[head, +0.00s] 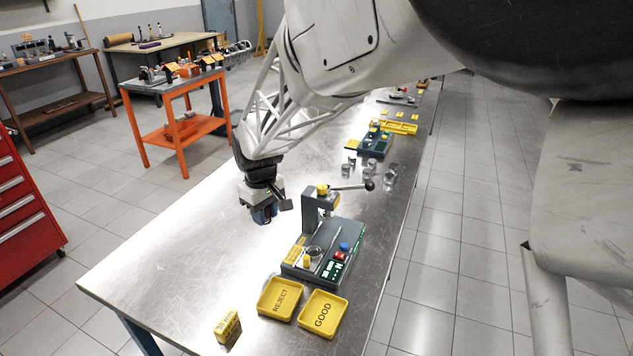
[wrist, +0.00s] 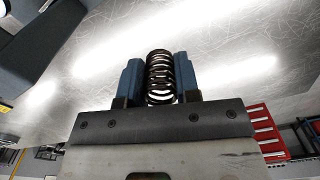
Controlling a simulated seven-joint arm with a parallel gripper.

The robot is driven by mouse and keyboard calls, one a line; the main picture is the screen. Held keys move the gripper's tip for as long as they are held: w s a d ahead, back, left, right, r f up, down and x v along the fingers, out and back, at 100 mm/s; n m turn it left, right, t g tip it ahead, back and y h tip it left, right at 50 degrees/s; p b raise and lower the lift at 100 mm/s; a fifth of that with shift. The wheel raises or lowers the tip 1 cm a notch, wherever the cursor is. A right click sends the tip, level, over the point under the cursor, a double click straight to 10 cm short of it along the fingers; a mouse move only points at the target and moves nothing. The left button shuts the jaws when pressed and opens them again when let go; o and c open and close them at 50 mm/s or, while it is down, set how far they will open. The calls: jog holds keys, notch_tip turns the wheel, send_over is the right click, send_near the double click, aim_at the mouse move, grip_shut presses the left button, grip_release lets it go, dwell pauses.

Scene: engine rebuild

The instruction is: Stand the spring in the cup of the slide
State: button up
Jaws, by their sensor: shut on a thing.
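My gripper (head: 264,214) is shut on a dark coil spring (wrist: 160,78), which stands between the two blue fingers in the wrist view. In the head view the gripper is above the steel table, left of the grey tester (head: 308,218) and apart from it. The spring is hard to make out there. The tester has a post, a lever with a black knob, and a base. A round metal cup (head: 314,252) appears on the slide in the front left part of the base, with nothing visible standing in it.
Yellow REJECT (head: 262,310) and GOOD (head: 342,312) trays lie in front of the tester. A yellow marked block (head: 228,327) stands at the table's near left. Several metal parts (head: 389,172) and another fixture (head: 376,142) stand farther back. The table left of the tester is clear.

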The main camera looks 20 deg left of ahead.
send_near(314, 254)
dwell(0.4)
jog(key=shift+f, duration=0.25)
jog(key=shift+f, duration=2.95)
jog(key=shift+f, duration=0.1)
jog(key=o, duration=1)
